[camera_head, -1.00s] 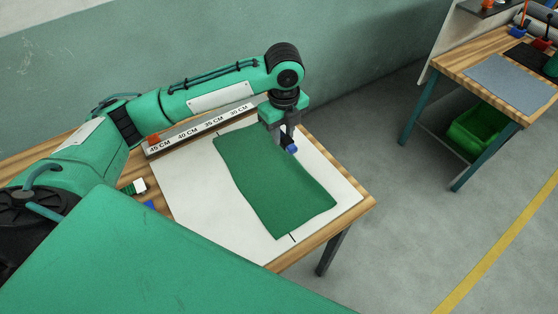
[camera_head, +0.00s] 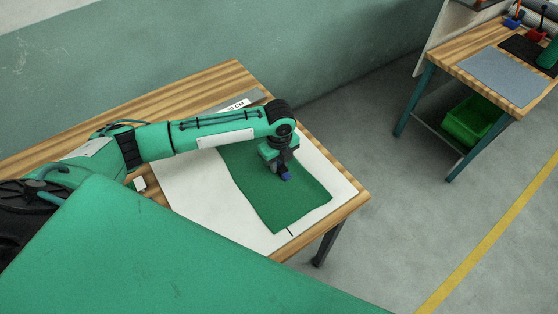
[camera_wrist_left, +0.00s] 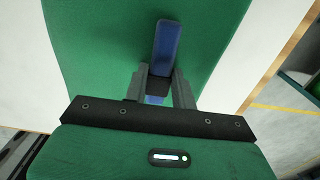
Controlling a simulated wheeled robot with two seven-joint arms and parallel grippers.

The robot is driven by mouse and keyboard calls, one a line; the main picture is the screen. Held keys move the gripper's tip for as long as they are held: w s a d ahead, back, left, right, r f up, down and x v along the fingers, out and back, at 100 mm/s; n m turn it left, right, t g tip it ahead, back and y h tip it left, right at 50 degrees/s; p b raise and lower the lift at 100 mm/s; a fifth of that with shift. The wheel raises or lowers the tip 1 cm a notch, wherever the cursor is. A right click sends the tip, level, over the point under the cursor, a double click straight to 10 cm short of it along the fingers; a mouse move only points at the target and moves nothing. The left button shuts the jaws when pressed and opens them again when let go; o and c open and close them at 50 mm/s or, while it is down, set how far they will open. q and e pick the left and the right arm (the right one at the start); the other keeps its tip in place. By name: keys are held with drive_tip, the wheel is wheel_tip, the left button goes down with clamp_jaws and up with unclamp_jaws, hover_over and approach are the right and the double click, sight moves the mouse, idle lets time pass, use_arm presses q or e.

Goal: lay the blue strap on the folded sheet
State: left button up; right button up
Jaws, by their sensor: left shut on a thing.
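The folded green sheet (camera_head: 266,205) lies on a white board on the wooden table in the head view. It also fills much of the left wrist view (camera_wrist_left: 95,50). My left gripper (camera_head: 284,172) is over the sheet's right part, shut on the blue strap (camera_head: 286,177). In the left wrist view the strap (camera_wrist_left: 166,42) sticks out beyond the fingers (camera_wrist_left: 162,85), with more blue showing between them. I cannot tell whether the strap touches the sheet. My right gripper is not in view.
The white board (camera_head: 205,205) is bare left of the sheet. A ruler strip (camera_head: 238,105) lies along the board's back edge, partly behind my arm. A small white block (camera_head: 139,184) lies at the left. Another table (camera_head: 495,75) stands to the right, with a green crate (camera_head: 472,120) below.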

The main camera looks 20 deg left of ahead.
sight(279, 166)
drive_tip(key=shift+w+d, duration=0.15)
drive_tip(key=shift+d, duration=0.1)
use_arm(q)
drive_tip(key=shift+s+f, duration=0.15)
drive_tip(key=shift+f, duration=0.2)
drive_tip(key=o, duration=0.8)
drive_tip(key=shift+o, duration=0.9)
drive_tip(key=shift+f, duration=0.1)
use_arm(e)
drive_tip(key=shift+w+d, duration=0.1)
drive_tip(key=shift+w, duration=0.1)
use_arm(q)
wheel_tip(279, 166, up, 13)
drive_tip(key=b, duration=0.2)
drive_tip(key=shift+b, duration=0.35)
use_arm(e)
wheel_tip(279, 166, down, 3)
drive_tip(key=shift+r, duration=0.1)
